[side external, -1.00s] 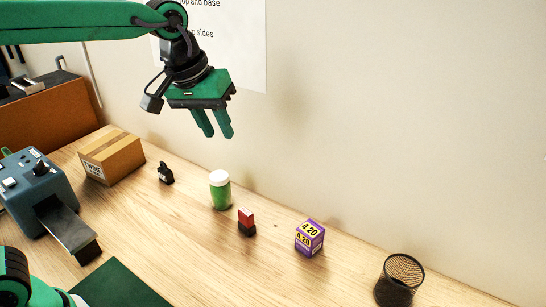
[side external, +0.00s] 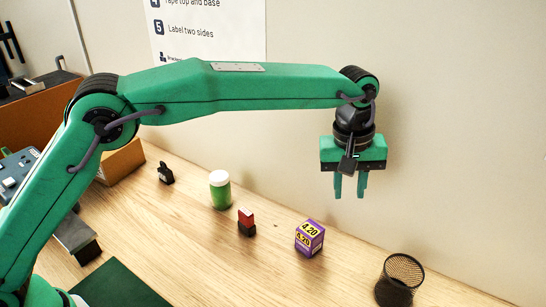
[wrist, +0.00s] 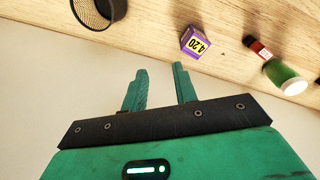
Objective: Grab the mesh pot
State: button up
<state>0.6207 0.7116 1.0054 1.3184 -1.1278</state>
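The black mesh pot (side external: 398,282) stands upright on the wooden table near the lower right in the side view. In the wrist view the mesh pot (wrist: 92,12) is at the top left, partly cut off by the frame edge. My gripper (side external: 349,192) hangs fingers down in the air, well above the table and to the upper left of the pot. Its two green fingers (wrist: 160,85) are apart with nothing between them, and it does not touch the pot.
A purple box (side external: 310,238) marked 4.20 stands left of the pot. Further left are a red and black stamp (side external: 246,222), a green jar with a white lid (side external: 220,190) and a small black item (side external: 166,173). A wall rises behind the table (side external: 180,240).

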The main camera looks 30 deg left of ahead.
jog(key=n+g, duration=0.1)
jog(key=n, duration=0.1)
send_over(376, 296)
notch_tip(376, 296, down, 11)
jog(key=shift+w+f+y, duration=0.15)
jog(key=shift+w+f, duration=0.05)
jog(key=shift+f, duration=0.55)
jog(key=shift+w+f+y, duration=0.15)
jog(key=shift+f, duration=0.55)
jog(key=shift+s+f, duration=0.2)
jog(key=shift+f, duration=2.4)
grip_shut()
